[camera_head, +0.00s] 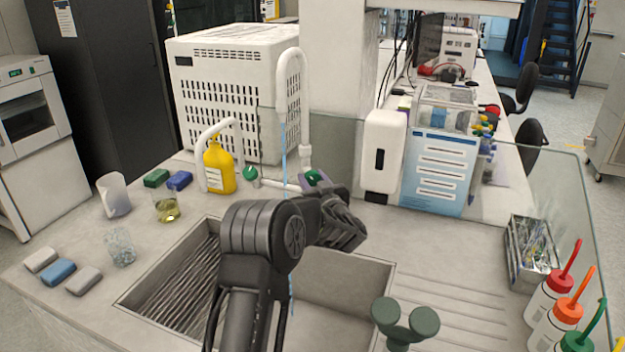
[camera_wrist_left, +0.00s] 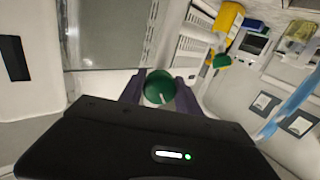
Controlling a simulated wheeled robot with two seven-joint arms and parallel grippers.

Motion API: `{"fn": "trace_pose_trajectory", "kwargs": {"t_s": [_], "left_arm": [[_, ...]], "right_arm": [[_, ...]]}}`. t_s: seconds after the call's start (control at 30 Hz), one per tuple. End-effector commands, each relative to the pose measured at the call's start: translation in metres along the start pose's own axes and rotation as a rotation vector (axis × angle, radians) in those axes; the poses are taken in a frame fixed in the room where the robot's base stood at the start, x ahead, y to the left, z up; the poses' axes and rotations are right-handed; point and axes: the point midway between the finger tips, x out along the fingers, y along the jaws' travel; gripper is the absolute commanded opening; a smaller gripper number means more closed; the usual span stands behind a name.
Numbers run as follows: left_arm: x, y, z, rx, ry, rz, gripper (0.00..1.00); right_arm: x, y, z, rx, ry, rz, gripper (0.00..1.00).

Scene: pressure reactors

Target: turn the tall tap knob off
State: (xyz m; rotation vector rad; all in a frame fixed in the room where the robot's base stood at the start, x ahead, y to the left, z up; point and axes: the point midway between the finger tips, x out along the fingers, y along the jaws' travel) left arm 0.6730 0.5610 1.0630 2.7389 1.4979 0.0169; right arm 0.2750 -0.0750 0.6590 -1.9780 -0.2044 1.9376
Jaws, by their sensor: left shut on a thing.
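The tall white tap (camera_head: 305,110) arches up behind the sink (camera_head: 345,300). A thin pale blue stream (camera_head: 284,160) runs from its spout down to the sink; it also shows in the left wrist view (camera_wrist_left: 288,108). The green tall tap knob (camera_head: 312,176) sits at the tap's base, partly hidden by my gripper. My left gripper (camera_head: 319,182) is shut on this knob. In the left wrist view the round knob (camera_wrist_left: 158,86) lies between the two purple fingers, with a pale mark on its face. My right gripper is out of view.
A shorter white tap (camera_head: 203,150) with another green knob (camera_head: 250,173) stands to the left, beside a yellow bottle (camera_head: 219,168). A white dispenser (camera_head: 383,152) stands close on the right. Dark green twin cups (camera_head: 405,322) rise in front.

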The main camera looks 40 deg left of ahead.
Motion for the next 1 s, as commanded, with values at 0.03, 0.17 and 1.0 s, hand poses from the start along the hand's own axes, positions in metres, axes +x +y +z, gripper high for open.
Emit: {"fn": "trace_pose_trajectory", "kwargs": {"t_s": [0.03,0.17,1.0], "left_arm": [[0.0,0.0,-0.001,0.013,0.0,0.001,0.0],[0.0,0.001,-0.001,0.068,-0.001,0.001,0.0],[0.0,-0.001,-0.001,0.582,-0.001,0.001,0.0]], "right_arm": [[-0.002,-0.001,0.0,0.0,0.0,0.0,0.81],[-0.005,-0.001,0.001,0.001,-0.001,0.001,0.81],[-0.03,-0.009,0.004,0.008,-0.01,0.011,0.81]]}}
